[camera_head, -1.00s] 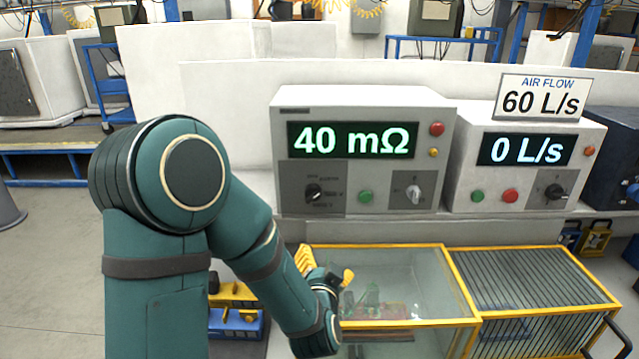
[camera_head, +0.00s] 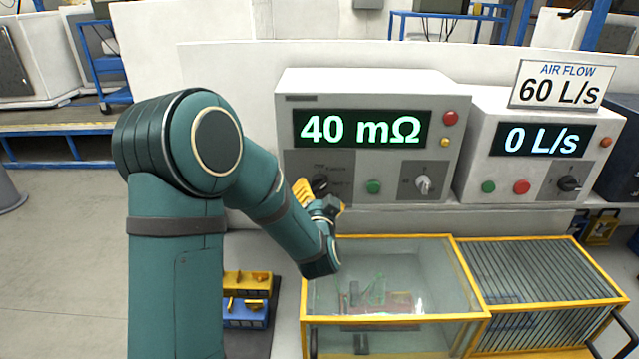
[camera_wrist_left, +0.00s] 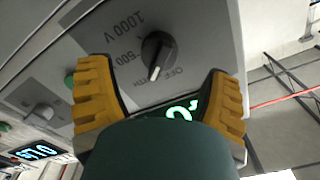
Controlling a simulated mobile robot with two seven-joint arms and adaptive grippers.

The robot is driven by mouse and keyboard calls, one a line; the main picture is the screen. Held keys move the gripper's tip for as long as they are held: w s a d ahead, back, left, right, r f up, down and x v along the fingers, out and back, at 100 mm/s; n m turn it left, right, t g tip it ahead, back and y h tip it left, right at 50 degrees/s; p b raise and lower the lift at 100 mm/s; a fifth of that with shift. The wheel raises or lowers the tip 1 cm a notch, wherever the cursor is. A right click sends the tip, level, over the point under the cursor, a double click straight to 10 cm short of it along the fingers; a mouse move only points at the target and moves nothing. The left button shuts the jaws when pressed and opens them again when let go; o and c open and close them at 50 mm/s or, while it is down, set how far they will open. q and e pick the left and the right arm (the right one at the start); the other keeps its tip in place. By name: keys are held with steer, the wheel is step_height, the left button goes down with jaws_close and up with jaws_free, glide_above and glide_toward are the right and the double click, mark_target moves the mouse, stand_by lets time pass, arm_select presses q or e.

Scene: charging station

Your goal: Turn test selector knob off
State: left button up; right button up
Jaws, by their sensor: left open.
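The black test selector knob (camera_head: 320,185) is at the lower left of the box that reads 40 mΩ, partly behind my left gripper (camera_head: 322,198). In the left wrist view the knob (camera_wrist_left: 157,52) sits on a grey panel marked 1000 V, 500 and OFF. My right gripper is not in view.
A green button (camera_head: 373,187) and a grey knob (camera_head: 424,185) lie right of the selector. A second box (camera_head: 480,120) reads 0 L/s, below an AIR FLOW 60 L/s sign (camera_head: 562,85). A yellow-framed glass case (camera_head: 400,262) stands below the shelf.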

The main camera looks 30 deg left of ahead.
mark_target(319, 189)
arm_select(q)
steer(key=shift+x, duration=2.35)
steer(key=c, duration=1.2)
